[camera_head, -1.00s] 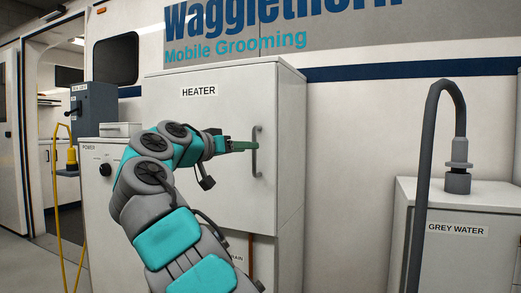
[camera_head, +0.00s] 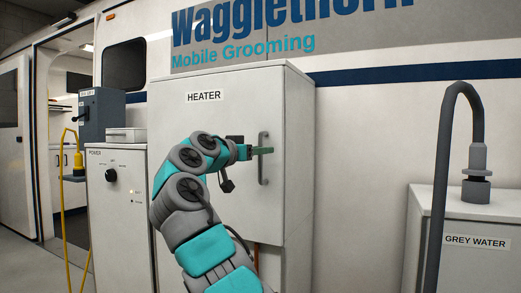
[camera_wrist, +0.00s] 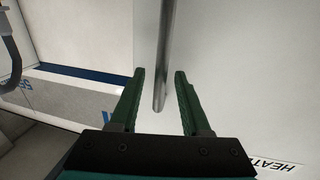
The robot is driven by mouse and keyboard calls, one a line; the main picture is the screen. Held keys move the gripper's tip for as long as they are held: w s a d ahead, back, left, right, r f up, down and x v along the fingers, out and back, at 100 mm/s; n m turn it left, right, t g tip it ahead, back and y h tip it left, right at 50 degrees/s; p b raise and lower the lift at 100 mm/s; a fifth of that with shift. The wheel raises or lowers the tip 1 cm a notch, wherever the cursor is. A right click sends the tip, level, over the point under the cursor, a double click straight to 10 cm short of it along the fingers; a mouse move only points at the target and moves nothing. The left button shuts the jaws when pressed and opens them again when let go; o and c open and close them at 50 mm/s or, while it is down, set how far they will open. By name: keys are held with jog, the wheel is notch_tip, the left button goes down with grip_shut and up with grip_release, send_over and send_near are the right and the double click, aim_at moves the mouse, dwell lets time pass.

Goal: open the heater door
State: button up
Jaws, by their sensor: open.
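The heater is a tall white cabinet with a HEATER label and a closed front door (camera_head: 215,118). A grey vertical bar handle (camera_head: 264,170) is on the door's right side. My gripper (camera_head: 269,151) is at the handle's upper part, reaching in from the left. In the wrist view my gripper (camera_wrist: 159,75) shows two green fingers spread apart. The handle (camera_wrist: 162,60) lies between them in that view, with a gap to each finger. The fingers do not appear closed on it. My arm hides the lower left of the door.
A white power cabinet (camera_head: 119,222) with a black knob stands left of the heater. A grey water cabinet (camera_head: 425,245) with a bent grey pipe (camera_head: 440,170) stands at the right. A yellow hose (camera_head: 65,210) hangs by the van doorway. The wall right of the heater is clear.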

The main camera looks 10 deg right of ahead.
jog(key=shift+w+d, duration=0.25)
jog(key=shift+w, duration=0.05)
jog(key=shift+c, duration=0.2)
grip_shut()
dwell(1.1)
